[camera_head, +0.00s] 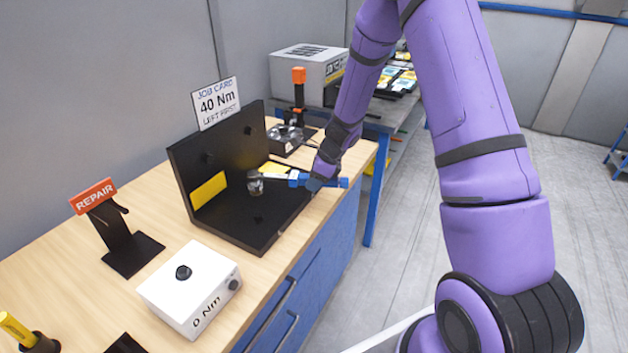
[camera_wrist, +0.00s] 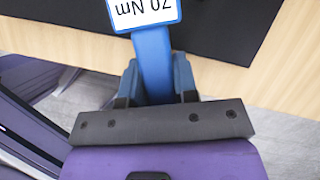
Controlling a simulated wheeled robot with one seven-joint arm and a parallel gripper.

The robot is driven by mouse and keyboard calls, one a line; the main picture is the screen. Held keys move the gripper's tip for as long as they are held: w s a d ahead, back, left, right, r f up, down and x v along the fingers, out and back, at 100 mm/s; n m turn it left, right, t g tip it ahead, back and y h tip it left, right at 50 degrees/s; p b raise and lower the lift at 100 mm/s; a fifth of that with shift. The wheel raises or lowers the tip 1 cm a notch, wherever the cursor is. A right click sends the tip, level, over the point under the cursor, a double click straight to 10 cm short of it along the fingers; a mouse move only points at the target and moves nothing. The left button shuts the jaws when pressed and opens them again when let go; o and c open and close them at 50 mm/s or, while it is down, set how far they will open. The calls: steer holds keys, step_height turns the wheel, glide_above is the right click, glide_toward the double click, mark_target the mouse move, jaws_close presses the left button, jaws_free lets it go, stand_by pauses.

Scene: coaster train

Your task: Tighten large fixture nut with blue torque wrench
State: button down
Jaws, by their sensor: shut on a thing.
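My gripper (camera_head: 322,181) is shut on the blue torque wrench (camera_head: 298,179), around its handle. In the wrist view the gripper (camera_wrist: 156,84) has a finger on each side of the blue handle (camera_wrist: 152,50). A white label (camera_wrist: 145,13) on the wrench reads 70 Nm, upside down. The wrench lies roughly level over the black fixture (camera_head: 255,232), its head pointing left. The head is at a grey, nut-like piece (camera_head: 255,184) on the fixture; whether it is seated on it, I cannot tell. The wrench head is outside the wrist view.
A job card (camera_head: 217,103) above the fixture reads 40 Nm, left first. A white box (camera_head: 190,285) marked 0 Nm and a REPAIR stand (camera_head: 130,255) are on the wooden bench (camera_head: 60,260). An orange-topped tool (camera_head: 299,90) stands behind the fixture.

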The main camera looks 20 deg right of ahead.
steer(key=shift+f, duration=0.5)
stand_by(0.8)
steer(key=shift+s+a+m+t+h, duration=0.15)
steer(key=shift+s+a+m+t, duration=0.05)
steer(key=shift+s+a+m, duration=0.5)
steer(key=shift+s+a+m+t+h, duration=0.2)
steer(key=shift+s+a+m, duration=0.3)
steer(key=shift+s, duration=0.25)
stand_by(2.1)
steer(key=shift+s+a+m+t+h, duration=0.35)
steer(key=shift+s+a+m, duration=0.85)
steer(key=shift+a, duration=0.2)
stand_by(1.8)
